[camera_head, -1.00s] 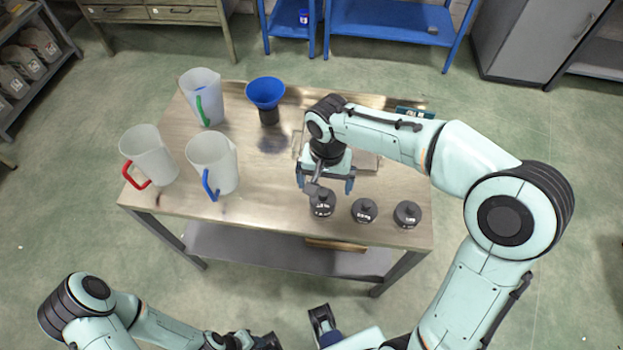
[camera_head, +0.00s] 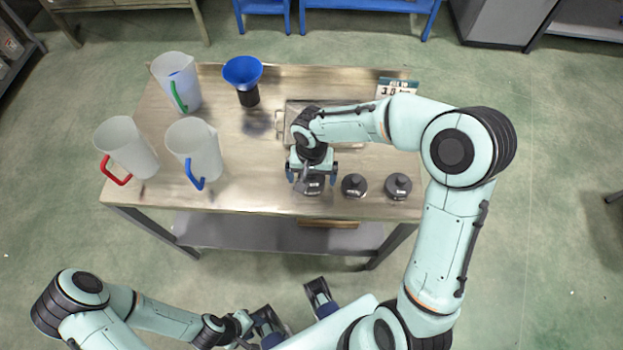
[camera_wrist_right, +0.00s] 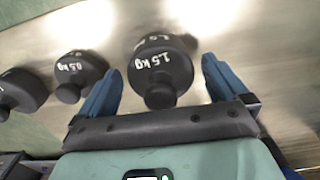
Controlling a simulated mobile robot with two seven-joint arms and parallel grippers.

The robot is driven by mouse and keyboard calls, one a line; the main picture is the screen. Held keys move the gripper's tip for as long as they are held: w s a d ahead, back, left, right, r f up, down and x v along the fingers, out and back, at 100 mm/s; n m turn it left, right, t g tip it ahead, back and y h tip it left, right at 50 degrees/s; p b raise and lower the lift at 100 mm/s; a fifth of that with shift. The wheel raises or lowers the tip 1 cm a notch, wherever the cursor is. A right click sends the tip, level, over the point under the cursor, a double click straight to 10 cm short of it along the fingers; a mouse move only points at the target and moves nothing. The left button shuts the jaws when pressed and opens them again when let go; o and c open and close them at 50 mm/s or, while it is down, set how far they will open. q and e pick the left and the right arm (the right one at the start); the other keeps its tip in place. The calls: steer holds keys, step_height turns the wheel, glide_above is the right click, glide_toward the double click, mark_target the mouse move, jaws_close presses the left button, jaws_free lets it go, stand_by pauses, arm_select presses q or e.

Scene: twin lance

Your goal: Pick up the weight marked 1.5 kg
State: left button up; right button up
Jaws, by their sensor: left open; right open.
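The dark weight marked 1.5 kg (camera_wrist_right: 160,72) stands on the metal table, between the spread blue fingers of my right gripper (camera_wrist_right: 163,85) in the right wrist view. The gripper is open, with a visible gap on each side of the weight. In the head view my right gripper (camera_head: 312,178) is over this weight (camera_head: 313,188), the leftmost of three in the front row, and partly hides it. My left gripper (camera_head: 248,325) is low in front of the table, open and away from the weights.
A weight marked 0.5 kg (camera_wrist_right: 80,70) and another dark weight (camera_head: 397,186) stand to the right in the head view. A flat plate (camera_head: 292,115) lies behind my right gripper. Three jugs with coloured handles and a blue funnel (camera_head: 243,72) stand at left. A sign (camera_head: 398,86) stands at back right.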

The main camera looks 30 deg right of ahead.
step_height(320, 180, down, 2)
steer(key=shift+f, duration=0.1)
jaws_close()
steer(key=shift+w+r, duration=0.15)
steer(key=shift+r, duration=0.1)
